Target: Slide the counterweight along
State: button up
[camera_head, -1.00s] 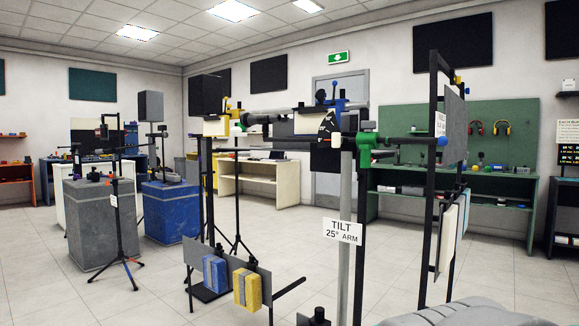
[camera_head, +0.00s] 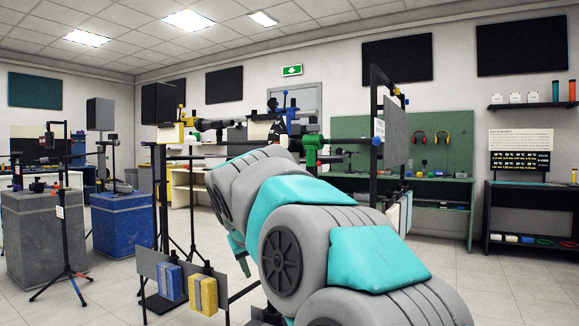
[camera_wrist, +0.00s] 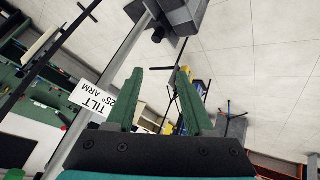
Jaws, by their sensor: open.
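I cannot tell for certain which part is the counterweight. In the head view, a metal stand carries a raised horizontal beam with a yellow clamp (camera_head: 190,131), a blue clamp (camera_head: 281,106) and a green clamp (camera_head: 311,143). Blue (camera_head: 170,282) and yellow (camera_head: 203,293) blocks hang low on a grey plate. A grey pole with a "TILT 25° ARM" label (camera_wrist: 96,100) passes left of the fingers. A dark block (camera_wrist: 184,13) lies beyond the fingertips, apart from them.
A black frame with a grey panel (camera_head: 396,134) stands right of my arm. Tripods and grey (camera_head: 40,235) and blue (camera_head: 122,222) pedestals stand at left. A green workbench (camera_head: 440,200) lines the back wall. Floor (camera_head: 480,285) is clear at right.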

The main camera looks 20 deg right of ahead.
aim_at(308, 159)
jog(key=w+d+r+m+t+h+b, duration=0.1)
jog(key=w+d+r+m+t+h, duration=0.15)
jog(key=w+r, duration=0.45)
jog(key=w+d+r+m+t+h+b, duration=0.25)
jog(key=w+r, duration=0.25)
jog(key=r, duration=0.4)
jog(key=s+d+r+m+g+h, duration=0.1)
jog(key=s+d+r+m+h, duration=0.4)
jog(key=s+r+m+h, duration=0.15)
jog(key=shift+y, duration=0.45)
jog(key=p+x, duration=0.1)
jog(key=x, duration=0.2)
jog(key=p+x, duration=0.2)
jog(key=x, duration=0.2)
jog(key=shift+s+d, duration=0.2)
jog(key=shift+s, duration=0.1)
jog(key=shift+w+d+f, duration=0.2)
jog(key=shift+d, duration=0.1)
jog(key=shift+c, duration=0.2)
jog(key=shift+a, duration=0.1)
grip_shut()
